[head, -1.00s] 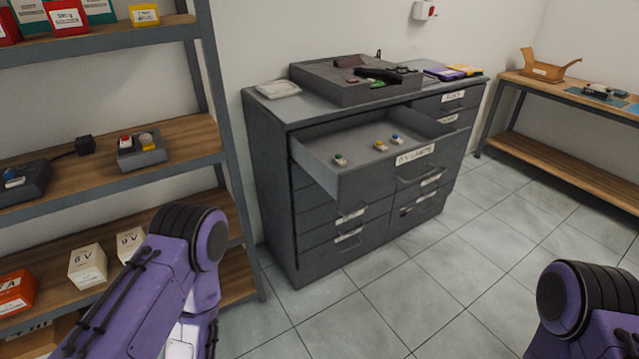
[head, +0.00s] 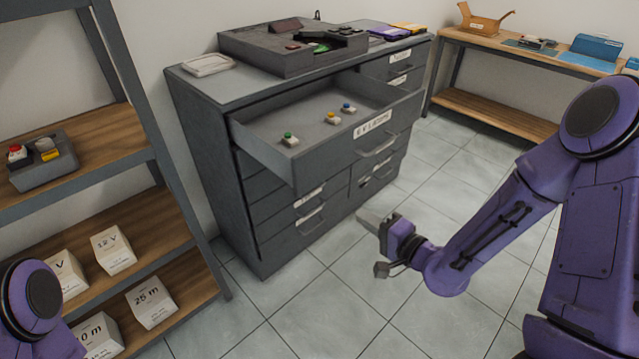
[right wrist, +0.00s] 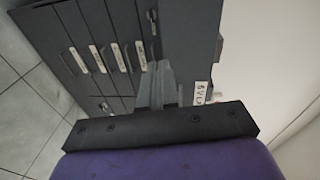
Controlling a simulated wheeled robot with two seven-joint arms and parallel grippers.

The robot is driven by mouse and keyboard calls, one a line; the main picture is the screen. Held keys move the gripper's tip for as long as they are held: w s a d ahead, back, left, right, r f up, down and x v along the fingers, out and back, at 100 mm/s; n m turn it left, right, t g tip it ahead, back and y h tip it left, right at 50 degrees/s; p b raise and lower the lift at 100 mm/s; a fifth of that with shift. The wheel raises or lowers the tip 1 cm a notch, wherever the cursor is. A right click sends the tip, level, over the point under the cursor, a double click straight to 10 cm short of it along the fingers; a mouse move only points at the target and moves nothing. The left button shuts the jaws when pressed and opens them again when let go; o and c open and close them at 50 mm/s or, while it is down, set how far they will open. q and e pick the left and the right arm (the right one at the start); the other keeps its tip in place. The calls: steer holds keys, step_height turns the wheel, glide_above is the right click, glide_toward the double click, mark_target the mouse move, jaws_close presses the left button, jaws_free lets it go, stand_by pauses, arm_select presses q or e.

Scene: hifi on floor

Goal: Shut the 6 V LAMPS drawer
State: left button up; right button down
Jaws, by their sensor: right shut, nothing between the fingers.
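The open drawer (head: 270,152) sticks out from the top of the grey cabinet (head: 205,150). Its front carries a label (head: 372,125), too blurred to read fully, and a handle (head: 376,145). Small lamps with green (head: 289,139), yellow (head: 332,117) and blue (head: 348,107) tops stand inside it. My right gripper (head: 366,218) is shut and empty, in front of and below the drawer's front, apart from it as far as I can tell. In the right wrist view my shut fingers (right wrist: 157,82) show against the cabinet. My left gripper is out of view; only part of my left arm shows.
A wooden shelf unit (head: 175,208) with labelled boxes stands at the left. A grey device (head: 290,48) lies on the cabinet top. A bench (head: 480,108) stands at the back right. The tiled floor (head: 310,318) in front of the cabinet is clear.

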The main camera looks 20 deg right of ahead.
mark_target(312, 173)
steer(key=shift+t+y, duration=0.5)
steer(key=shift+y, duration=0.3)
steer(key=r+x, duration=0.1)
steer(key=x, duration=0.3)
steer(key=r+p+x, duration=0.1)
steer(key=x, duration=0.4)
steer(key=r+x, duration=0.1)
steer(key=x, duration=0.4)
steer(key=shift+w+a+r+p, duration=0.1)
steer(key=shift+w+a+p, duration=0.05)
steer(key=shift+a+p, duration=0.15)
steer(key=shift+w, duration=0.15)
